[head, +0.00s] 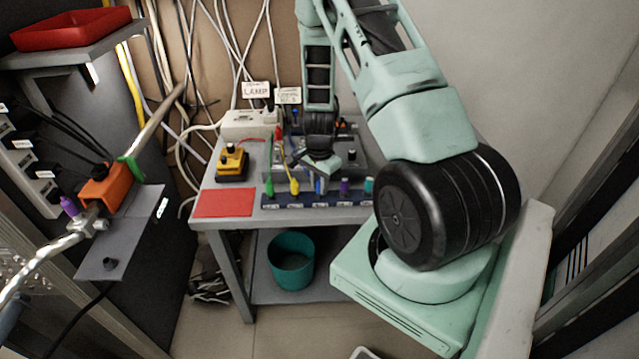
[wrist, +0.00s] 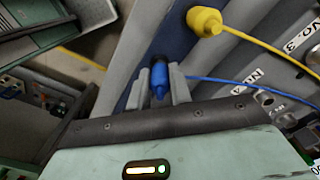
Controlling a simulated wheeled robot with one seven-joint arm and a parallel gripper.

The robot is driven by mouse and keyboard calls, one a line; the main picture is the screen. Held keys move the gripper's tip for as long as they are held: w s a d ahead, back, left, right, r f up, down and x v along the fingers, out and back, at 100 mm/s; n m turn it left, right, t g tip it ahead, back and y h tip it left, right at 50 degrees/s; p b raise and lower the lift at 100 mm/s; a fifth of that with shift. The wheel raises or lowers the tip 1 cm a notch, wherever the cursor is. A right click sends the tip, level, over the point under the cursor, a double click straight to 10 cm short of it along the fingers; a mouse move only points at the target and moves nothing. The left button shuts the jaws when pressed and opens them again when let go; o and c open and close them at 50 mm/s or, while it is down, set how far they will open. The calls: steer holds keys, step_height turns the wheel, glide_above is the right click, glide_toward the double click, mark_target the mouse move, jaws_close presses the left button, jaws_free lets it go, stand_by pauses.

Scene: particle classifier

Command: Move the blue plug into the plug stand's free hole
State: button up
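The blue plug (wrist: 158,80), with a dark end, sits between the two grey fingers of my gripper (wrist: 159,94) in the wrist view. The fingers are close on either side; whether they touch it is unclear. A blue cable (wrist: 225,80) runs off to the right. In the head view my gripper (head: 322,166) points down over the middle of the plug stand (head: 276,201), a dark blue strip along the table's front edge. The blue plug (head: 320,187) shows just below the gripper. Whether it is seated or raised is not clear, and the free hole cannot be made out.
In the stand row are a green plug (head: 269,188), a yellow plug (head: 294,187), a purple plug (head: 345,187) and a teal plug (head: 369,186). A red mat (head: 224,203) and a yellow-black box (head: 232,162) lie left. A teal bin (head: 291,260) stands below.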

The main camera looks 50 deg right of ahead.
mark_target(319, 181)
steer(key=o, duration=0.4)
steer(key=shift+c, duration=0.2)
step_height(319, 181, up, 17)
steer(key=shift+r+b, duration=0.2)
steer(key=shift+b, duration=0.15)
stand_by(0.4)
steer(key=a+r+n+y, duration=0.15)
steer(key=a+n, duration=0.45)
steer(key=a, duration=0.7)
steer(key=a+r+n, duration=0.3)
steer(key=a+n, duration=0.3)
steer(key=a, duration=0.7)
steer(key=s+a+r+n, duration=0.3)
steer(key=s+a+n, duration=1.1)
steer(key=s, duration=0.3)
steer(key=shift+a+r+n+h, duration=0.2)
steer(key=shift+a+n+h, duration=0.1)
steer(key=shift+n+h, duration=0.15)
